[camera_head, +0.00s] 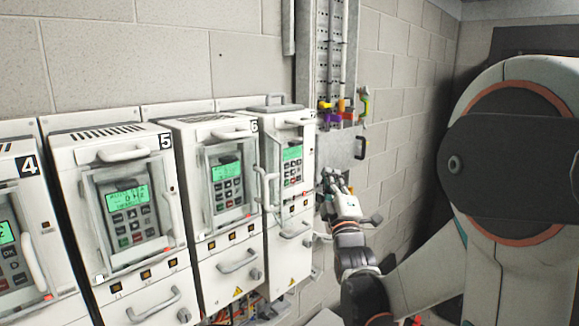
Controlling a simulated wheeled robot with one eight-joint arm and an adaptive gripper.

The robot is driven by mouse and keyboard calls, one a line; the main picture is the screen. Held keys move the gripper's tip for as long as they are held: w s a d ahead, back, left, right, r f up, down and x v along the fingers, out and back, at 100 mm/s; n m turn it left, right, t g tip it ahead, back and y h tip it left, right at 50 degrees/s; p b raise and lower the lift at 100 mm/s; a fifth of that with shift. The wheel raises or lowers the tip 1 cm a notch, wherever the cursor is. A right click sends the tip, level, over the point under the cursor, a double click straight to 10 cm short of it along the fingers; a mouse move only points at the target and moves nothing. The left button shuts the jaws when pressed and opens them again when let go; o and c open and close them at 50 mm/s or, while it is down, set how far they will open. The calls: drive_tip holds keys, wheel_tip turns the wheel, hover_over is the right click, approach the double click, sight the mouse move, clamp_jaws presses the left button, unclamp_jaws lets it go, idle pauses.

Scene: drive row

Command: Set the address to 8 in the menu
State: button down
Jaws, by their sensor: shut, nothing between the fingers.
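A row of white drive units runs along the wall, each with a green-lit screen and a keypad. Drive 4 (27,190) is cut off at the left edge; drive 5 (75,205) and drive 6 (190,180) stand to its right. The rightmost drive (300,215) has no number I can read. Its screen (292,153) is lit, with keys (292,174) below; the text is too small to read. The address menu cannot be made out on any screen. My gripper (331,177) is shut and empty, just right of the rightmost drive, apparently apart from its keypad.
Grey handles stick out from the drive fronts, including a lower handle (238,262). A metal panel with colored connectors (340,112) and a dark handle (360,147) is on the wall behind my gripper. My arm fills the right side.

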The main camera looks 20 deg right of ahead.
approach(299, 162)
drive_tip(key=shift+w+d+r, duration=0.7)
drive_tip(key=shift+w+r, duration=0.1)
drive_tip(key=shift+w, duration=0.1)
drive_tip(key=shift+w+d+r, duration=0.75)
drive_tip(key=shift+w+r, duration=0.1)
drive_tip(key=shift+w, duration=0.1)
idle(0.3)
drive_tip(key=shift+w+a+b, duration=0.1)
drive_tip(key=shift+w+b, duration=0.2)
drive_tip(key=shift+w+a, duration=0.15)
drive_tip(key=shift+w, duration=0.15)
idle(0.7)
drive_tip(key=shift+s, duration=0.1)
idle(0.3)
drive_tip(key=shift+s+d+b, duration=0.25)
drive_tip(key=shift+s+b, duration=0.1)
drive_tip(key=shift+s, duration=0.3)
